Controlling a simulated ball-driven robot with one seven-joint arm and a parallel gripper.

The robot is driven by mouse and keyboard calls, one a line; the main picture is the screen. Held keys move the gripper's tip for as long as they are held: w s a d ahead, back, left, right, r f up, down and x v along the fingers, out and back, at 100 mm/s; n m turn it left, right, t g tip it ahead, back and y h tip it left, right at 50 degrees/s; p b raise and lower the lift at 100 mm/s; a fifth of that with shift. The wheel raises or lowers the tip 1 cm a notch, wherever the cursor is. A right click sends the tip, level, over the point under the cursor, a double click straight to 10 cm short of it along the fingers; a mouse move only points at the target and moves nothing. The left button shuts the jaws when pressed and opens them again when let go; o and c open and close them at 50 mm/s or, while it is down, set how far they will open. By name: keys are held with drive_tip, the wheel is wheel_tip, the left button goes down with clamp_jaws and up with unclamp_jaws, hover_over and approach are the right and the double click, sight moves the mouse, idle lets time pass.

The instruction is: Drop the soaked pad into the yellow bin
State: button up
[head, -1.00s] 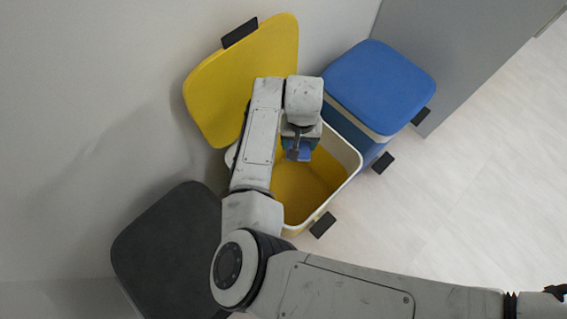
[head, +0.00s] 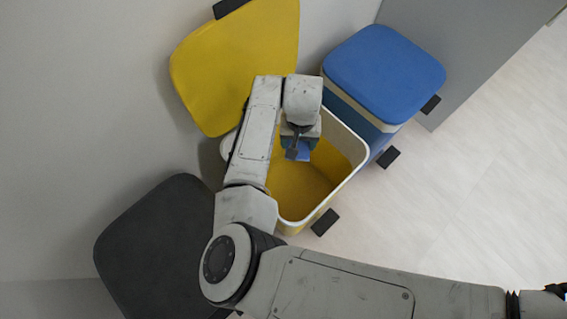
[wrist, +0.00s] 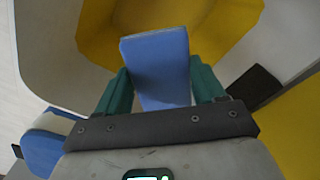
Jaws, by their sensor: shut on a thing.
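The soaked pad is a flat blue pad (wrist: 157,68) held between the two green fingers of my gripper (wrist: 160,88) in the wrist view. In the head view a bit of the pad (head: 303,152) shows below my gripper (head: 300,140), partly hidden by my wrist. The yellow bin (head: 300,190) stands open with a white rim, its lid (head: 235,65) tilted up against the wall. My gripper and the pad are over the bin's opening. In the wrist view the bin's yellow inside (wrist: 210,25) lies beyond the pad.
A blue-lidded bin (head: 385,75) stands shut to the right of the yellow bin. A dark grey lid (head: 150,245) is at the lower left. Dark pedals (head: 325,222) stick out at the bins' fronts. The pale floor (head: 480,190) at right is clear.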

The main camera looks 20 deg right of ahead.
drive_tip(key=o, duration=1.2)
wheel_tip(320, 180, up, 11)
drive_tip(key=p, duration=0.3)
